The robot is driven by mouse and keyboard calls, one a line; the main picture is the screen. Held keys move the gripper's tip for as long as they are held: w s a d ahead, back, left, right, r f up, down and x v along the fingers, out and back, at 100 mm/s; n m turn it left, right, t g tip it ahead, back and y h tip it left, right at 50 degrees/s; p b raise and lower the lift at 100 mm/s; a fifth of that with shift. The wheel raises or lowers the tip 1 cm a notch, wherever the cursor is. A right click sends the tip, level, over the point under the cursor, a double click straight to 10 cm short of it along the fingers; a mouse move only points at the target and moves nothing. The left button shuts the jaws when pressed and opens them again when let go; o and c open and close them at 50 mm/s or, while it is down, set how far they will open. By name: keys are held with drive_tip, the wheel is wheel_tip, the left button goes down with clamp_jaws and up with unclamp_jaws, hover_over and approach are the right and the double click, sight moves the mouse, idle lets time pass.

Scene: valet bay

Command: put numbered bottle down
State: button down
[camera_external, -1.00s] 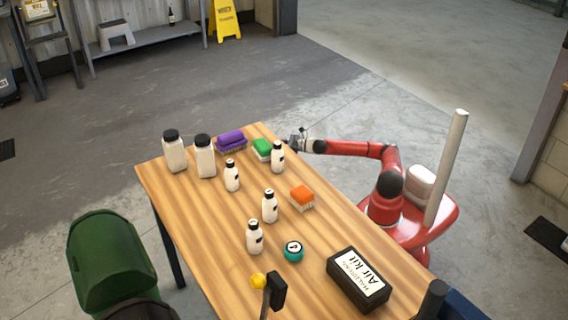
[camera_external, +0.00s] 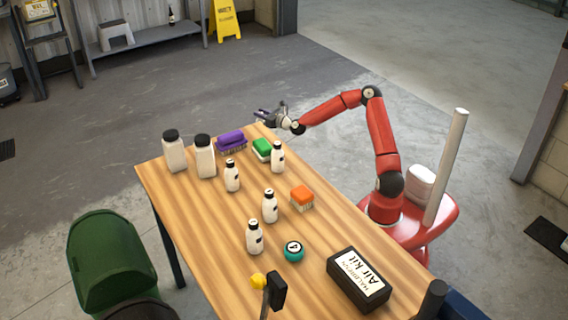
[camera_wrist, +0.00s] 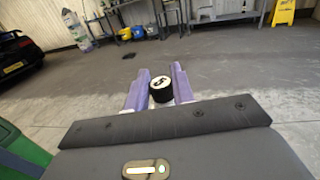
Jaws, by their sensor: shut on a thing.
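My gripper (camera_external: 264,113) is raised at the far end of the table (camera_external: 225,240), pointing left. In the wrist view its two purple-grey fingers (camera_wrist: 152,92) are shut on a numbered bottle, whose black cap (camera_wrist: 161,94) with a white numbered disc shows between them. The bottle's body is hidden there, and I cannot make the held bottle out in the external view. Several small white bottles with dark labels stand upright on the table: one by the green brush (camera_external: 277,160), one left of it (camera_external: 232,179), and two nearer (camera_external: 269,209) (camera_external: 254,241).
Two larger white bottles (camera_external: 174,155) (camera_external: 205,160) stand at the far left. A green bin (camera_external: 105,260) stands left.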

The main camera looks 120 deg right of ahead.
drive_tip(key=w+a+r+m+g+p, duration=0.1)
drive_tip(key=w+a+r, duration=0.3)
drive_tip(key=w+r, duration=0.3)
drive_tip(key=w+a+r+g+h, duration=0.1)
drive_tip(key=w+a+r, duration=0.2)
drive_tip(key=w+r, duration=0.4)
drive_tip(key=w+a+r+m+g+p, duration=0.1)
drive_tip(key=w+a+r, duration=0.3)
drive_tip(key=w+r, duration=0.3)
drive_tip(key=w+a+r+n+t, duration=0.1)
drive_tip(key=w+a+r, duration=0.3)
drive_tip(key=a+r, duration=0.3)
drive_tip(key=w+a+r+t+p, duration=0.1)
drive_tip(key=w+a+r, duration=0.35)
drive_tip(key=a, duration=0.45)
drive_tip(key=w+a+r+n+t, duration=0.1)
drive_tip(key=w+a+r, duration=0.2)
drive_tip(key=a+r, duration=0.5)
wheel_tip(320, 180, down, 21)
drive_tip(key=b, duration=0.3)
drive_tip(key=shift+a+y, duration=0.25)
drive_tip(key=shift+y, duration=0.15)
drive_tip(key=shift+w, duration=0.1)
